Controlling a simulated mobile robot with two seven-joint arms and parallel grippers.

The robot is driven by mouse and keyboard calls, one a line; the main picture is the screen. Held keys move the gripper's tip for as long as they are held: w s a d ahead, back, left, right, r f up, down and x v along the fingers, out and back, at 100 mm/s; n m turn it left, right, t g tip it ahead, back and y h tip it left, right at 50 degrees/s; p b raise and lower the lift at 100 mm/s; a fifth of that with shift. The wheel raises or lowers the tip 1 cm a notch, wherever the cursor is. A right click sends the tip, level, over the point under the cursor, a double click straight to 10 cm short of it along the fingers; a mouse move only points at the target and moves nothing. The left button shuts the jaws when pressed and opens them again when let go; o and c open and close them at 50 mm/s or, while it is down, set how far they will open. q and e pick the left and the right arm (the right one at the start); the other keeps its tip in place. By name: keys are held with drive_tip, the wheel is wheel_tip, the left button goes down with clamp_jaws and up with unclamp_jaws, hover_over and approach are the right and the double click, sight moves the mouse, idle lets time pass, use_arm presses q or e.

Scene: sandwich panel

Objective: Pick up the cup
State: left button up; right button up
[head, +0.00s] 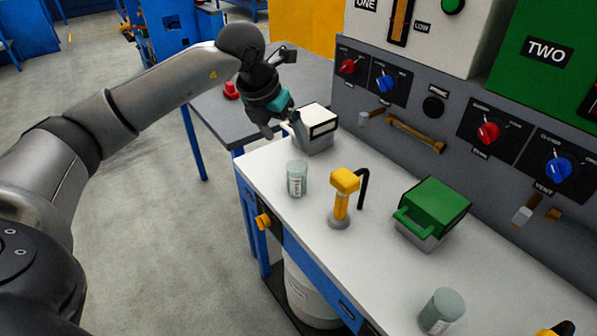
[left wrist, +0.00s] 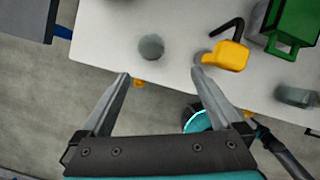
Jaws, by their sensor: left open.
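Two grey-green cylinders that look like cups stand on the white worktop. The nearer one to my left gripper is a cup (head: 297,178) with a pale label, upright near the front left edge; it also shows from above in the left wrist view (left wrist: 151,46). The other cylinder (head: 441,311) stands at the near end and shows in the left wrist view (left wrist: 295,96). My left gripper (head: 281,126) is open and empty, above and behind the first cup in the head view. In the left wrist view its fingertips (left wrist: 160,73) are apart, with the cup just beyond them, not touching.
A yellow tap-like fixture (head: 342,190) with a black spout stands right of the cup. A green-topped box (head: 434,208) is further right, and a white-topped box (head: 315,130) is behind. A panel with knobs (head: 488,132) rises along the back. A bucket (head: 310,290) is below.

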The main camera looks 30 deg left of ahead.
use_arm(q)
drive_tip(key=a, duration=0.1)
drive_tip(key=b, duration=0.2)
approach(297, 167)
drive_tip(key=s+d, duration=0.1)
drive_tip(key=shift+y, duration=0.4)
drive_tip(key=x, duration=0.2)
drive_tip(key=b+x, duration=0.1)
drive_tip(key=x, duration=0.1)
drive_tip(key=d+b+x, duration=0.1)
drive_tip(key=x, duration=0.1)
drive_tip(key=shift+w+f, duration=0.1)
drive_tip(key=shift+f, duration=0.3)
drive_tip(key=shift+w+f, duration=0.2)
drive_tip(key=shift+f, duration=0.25)
use_arm(e)
drive_tip(key=w+a, duration=0.2)
drive_tip(key=w, duration=0.3)
drive_tip(key=shift+w+a+f, duration=0.15)
drive_tip(key=shift+w+f, duration=0.1)
drive_tip(key=shift+w, duration=0.15)
use_arm(q)
clamp_jaws()
